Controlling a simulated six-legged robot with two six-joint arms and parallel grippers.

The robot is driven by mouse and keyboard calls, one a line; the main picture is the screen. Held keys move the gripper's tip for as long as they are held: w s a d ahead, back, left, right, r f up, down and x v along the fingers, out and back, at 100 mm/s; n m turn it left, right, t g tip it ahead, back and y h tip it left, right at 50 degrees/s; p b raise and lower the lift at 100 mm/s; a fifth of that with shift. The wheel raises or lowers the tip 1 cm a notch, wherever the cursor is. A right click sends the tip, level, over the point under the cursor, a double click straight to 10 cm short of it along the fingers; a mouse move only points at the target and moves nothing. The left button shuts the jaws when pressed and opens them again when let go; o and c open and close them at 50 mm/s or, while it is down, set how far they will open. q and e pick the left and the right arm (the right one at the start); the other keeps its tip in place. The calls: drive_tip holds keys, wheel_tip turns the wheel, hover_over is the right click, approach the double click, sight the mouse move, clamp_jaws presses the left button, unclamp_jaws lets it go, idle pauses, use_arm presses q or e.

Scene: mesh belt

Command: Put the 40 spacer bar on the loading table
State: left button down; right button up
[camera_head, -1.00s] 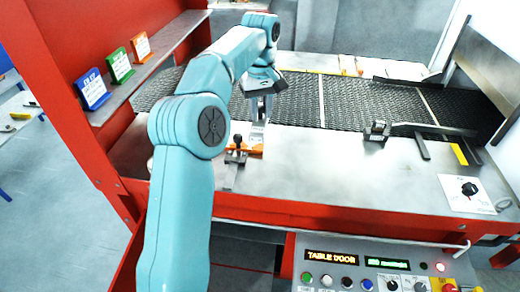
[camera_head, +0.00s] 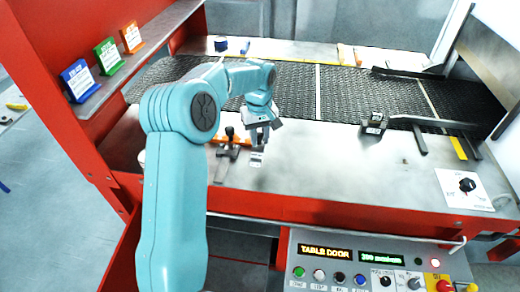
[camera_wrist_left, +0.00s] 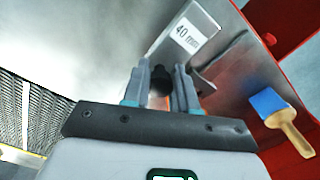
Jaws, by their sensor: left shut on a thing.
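The 40 spacer bar (camera_wrist_left: 183,40) is a grey metal bar with a white "40 mm" label. My left gripper (camera_wrist_left: 160,82) is shut on its dark knob, and the bar extends beyond the fingers. In the head view my left gripper (camera_head: 259,138) points down over the loading table (camera_head: 320,165), a grey metal surface. The labelled end of the bar shows just in front of the fingers. I cannot tell whether the bar touches the table. My right gripper is not in view.
A clamp (camera_head: 226,158) stands close left of the gripper, with an orange strip behind it. The mesh belt (camera_head: 350,92) lies behind the table. A stop with a dark arm (camera_head: 375,124) is to the right. The table's middle is clear.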

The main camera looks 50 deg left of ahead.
sight(260, 145)
use_arm(q)
drive_tip(key=shift+s+a+f, duration=0.1)
drive_tip(key=shift+s+f, duration=0.1)
drive_tip(key=shift+f, duration=0.55)
drive_tip(key=f, duration=0.2)
drive_tip(key=f+p, duration=0.1)
drive_tip(key=f, duration=0.1)
drive_tip(key=shift+w, duration=0.3)
drive_tip(key=shift+f, duration=0.25)
drive_tip(key=shift+s, duration=0.15)
drive_tip(key=shift+d, duration=0.2)
drive_tip(key=shift+f+b, duration=0.15)
drive_tip(key=shift+b, duration=0.15)
drive_tip(key=c, duration=1.1)
unclamp_jaws()
drive_tip(key=shift+o, duration=1.1)
drive_tip(key=shift+a, duration=0.1)
